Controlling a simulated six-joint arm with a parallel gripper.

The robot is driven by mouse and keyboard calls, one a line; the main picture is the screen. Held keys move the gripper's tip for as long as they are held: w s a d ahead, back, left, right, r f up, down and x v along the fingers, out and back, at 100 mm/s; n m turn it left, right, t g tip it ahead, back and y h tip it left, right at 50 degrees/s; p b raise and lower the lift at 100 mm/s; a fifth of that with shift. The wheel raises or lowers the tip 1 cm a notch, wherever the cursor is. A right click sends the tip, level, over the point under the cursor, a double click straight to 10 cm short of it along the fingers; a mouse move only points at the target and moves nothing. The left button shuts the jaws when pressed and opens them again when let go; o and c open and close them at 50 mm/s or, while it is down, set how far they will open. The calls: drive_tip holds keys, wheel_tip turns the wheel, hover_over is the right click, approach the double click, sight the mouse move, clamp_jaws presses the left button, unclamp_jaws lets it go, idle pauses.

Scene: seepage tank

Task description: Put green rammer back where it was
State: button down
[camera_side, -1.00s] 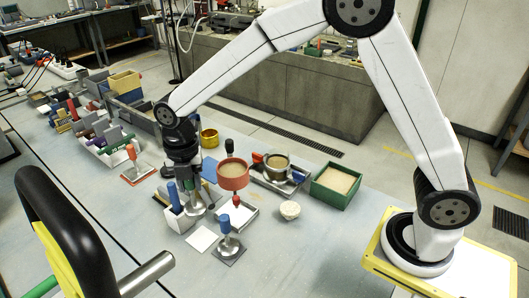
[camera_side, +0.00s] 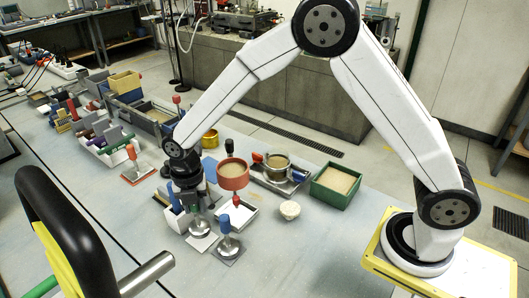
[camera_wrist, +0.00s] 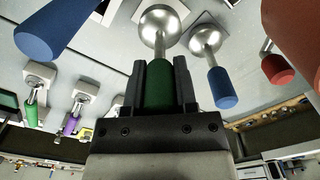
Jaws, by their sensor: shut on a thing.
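My gripper (camera_side: 195,203) is shut on the green rammer, gripping its green handle (camera_wrist: 158,92). The rammer's shiny rounded metal foot (camera_side: 200,228) points down and shows at the top of the wrist view. It is over the white square pad (camera_side: 202,243) on the bench; I cannot tell if it touches. The green handle is mostly hidden by my fingers in the side view. A blue-handled rammer (camera_side: 226,238) stands upright on a dark grey pad just right of it, and also shows in the wrist view (camera_wrist: 222,88).
A white bin (camera_side: 175,219) holding blue-handled tools is close on the left. A red sand pot (camera_side: 233,180), a white tray (camera_side: 240,219), a small bowl (camera_side: 290,211) and a green sand box (camera_side: 335,188) stand to the right. The front bench is clear.

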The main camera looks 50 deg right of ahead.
sight(196, 213)
drive_tip(key=shift+f, duration=1.4)
drive_tip(key=shift+f, duration=0.1)
drive_tip(key=shift+c, duration=2)
unclamp_jaws()
wheel_tip(196, 213, up, 12)
drive_tip(key=shift+r, duration=0.1)
